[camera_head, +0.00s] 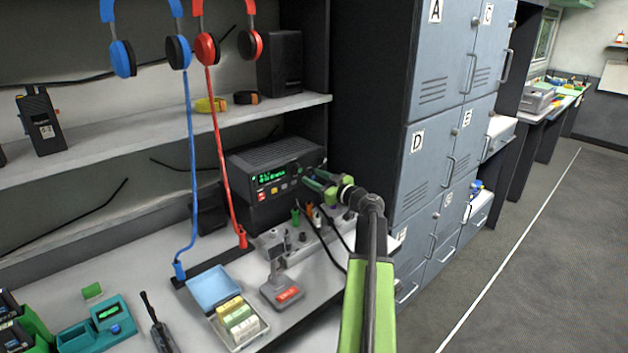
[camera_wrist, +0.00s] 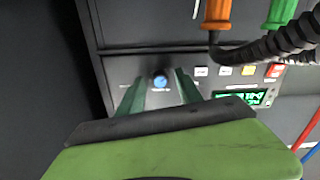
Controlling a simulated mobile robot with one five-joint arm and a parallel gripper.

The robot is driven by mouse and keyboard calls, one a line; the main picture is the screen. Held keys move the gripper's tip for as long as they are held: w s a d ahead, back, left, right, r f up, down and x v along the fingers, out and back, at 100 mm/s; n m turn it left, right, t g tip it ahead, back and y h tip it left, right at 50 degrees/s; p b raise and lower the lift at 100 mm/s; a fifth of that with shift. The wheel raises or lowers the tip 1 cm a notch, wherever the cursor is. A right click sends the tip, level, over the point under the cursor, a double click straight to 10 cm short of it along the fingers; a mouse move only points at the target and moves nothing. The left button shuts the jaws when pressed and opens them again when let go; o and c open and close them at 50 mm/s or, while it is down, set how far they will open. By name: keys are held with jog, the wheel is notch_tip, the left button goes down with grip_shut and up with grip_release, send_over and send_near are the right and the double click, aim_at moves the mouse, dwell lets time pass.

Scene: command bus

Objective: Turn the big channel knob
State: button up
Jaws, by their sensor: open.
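The black radio (camera_head: 270,157) with a lit green display stands on the desk under the shelf. My gripper (camera_head: 309,178) is at the right end of the radio's front. In the wrist view my gripper (camera_wrist: 159,88) is open, with one green finger on each side of the knob and visible gaps between. I cannot tell how deep the fingertips reach. The gripper hides part of the panel in the head view.
Several buttons and the green display (camera_wrist: 240,97) sit beside the knob. Cables with orange (camera_wrist: 218,14) and green plugs hang close by. Grey lockers (camera_head: 425,160) stand right of the desk. A red cord (camera_head: 222,150) hangs left of the radio.

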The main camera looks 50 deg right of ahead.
jog(key=shift+c, duration=0.2)
grip_shut()
jog(key=shift+s+a, duration=0.1)
jog(key=shift+a, duration=0.25)
jog(key=shift+d+f, duration=0.1)
jog(key=shift+d, duration=0.15)
